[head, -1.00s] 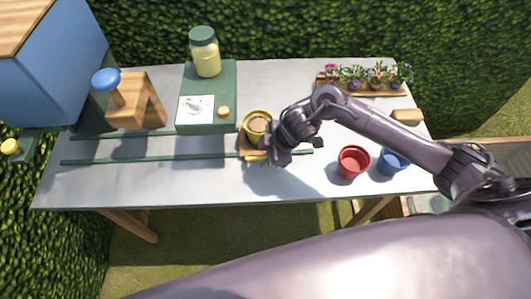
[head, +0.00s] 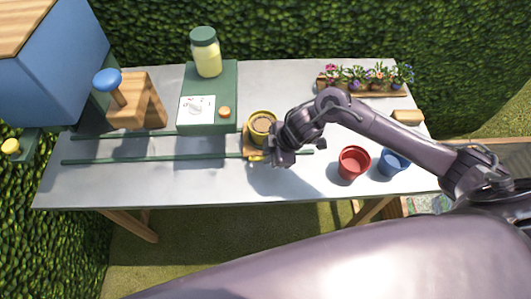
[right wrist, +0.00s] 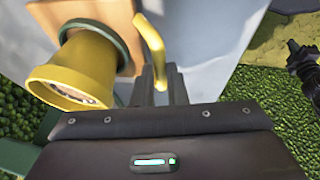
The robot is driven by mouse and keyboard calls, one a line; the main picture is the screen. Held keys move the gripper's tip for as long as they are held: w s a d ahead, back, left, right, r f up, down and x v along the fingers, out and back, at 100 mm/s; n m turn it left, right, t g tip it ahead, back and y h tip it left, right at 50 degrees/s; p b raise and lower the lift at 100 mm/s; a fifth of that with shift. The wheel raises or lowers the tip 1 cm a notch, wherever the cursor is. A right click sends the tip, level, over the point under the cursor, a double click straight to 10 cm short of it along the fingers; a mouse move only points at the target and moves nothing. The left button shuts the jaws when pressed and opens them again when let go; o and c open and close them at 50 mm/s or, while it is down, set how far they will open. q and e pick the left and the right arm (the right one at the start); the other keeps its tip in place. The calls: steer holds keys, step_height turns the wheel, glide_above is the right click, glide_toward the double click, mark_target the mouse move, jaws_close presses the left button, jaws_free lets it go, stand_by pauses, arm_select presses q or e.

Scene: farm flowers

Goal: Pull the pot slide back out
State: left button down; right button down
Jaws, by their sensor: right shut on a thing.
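The pot slide (head: 249,154) is a small wooden board on two green rails (head: 130,159) along the table. A yellow pot (head: 262,125) with brown contents stands upright on it; the pot also shows in the right wrist view (right wrist: 75,72). The slide's yellow handle (right wrist: 150,42) sticks out at its front edge. My right gripper (head: 268,160) is at that handle, and in the right wrist view (right wrist: 160,84) its fingers are shut on it. The fingers are partly hidden in the head view. My left gripper is not in view.
A green box (head: 225,87) with a dial and a jar stands behind the rails. A wooden stand with a blue knob (head: 107,80) is at the left. Red (head: 354,162) and blue (head: 394,162) pots stand at the right, a flower tray (head: 362,90) behind.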

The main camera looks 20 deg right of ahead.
steer(key=d, duration=0.2)
steer(key=s+d, duration=0.1)
steer(key=d, duration=0.2)
steer(key=s+d+p, duration=0.1)
steer(key=d, duration=0.1)
steer(key=shift+s+d, duration=0.1)
steer(key=shift+d, duration=0.3)
steer(key=shift+a, duration=0.1)
steer(key=c, duration=1.5)
jaws_free()
steer(key=shift+d, duration=0.2)
steer(key=shift+o, duration=0.2)
steer(key=shift+a+r, duration=0.1)
steer(key=shift+r, duration=0.3)
steer(key=v, duration=0.7)
steer(key=shift+s+b, duration=0.15)
steer(key=shift+b, duration=0.25)
steer(key=shift+d, duration=0.25)
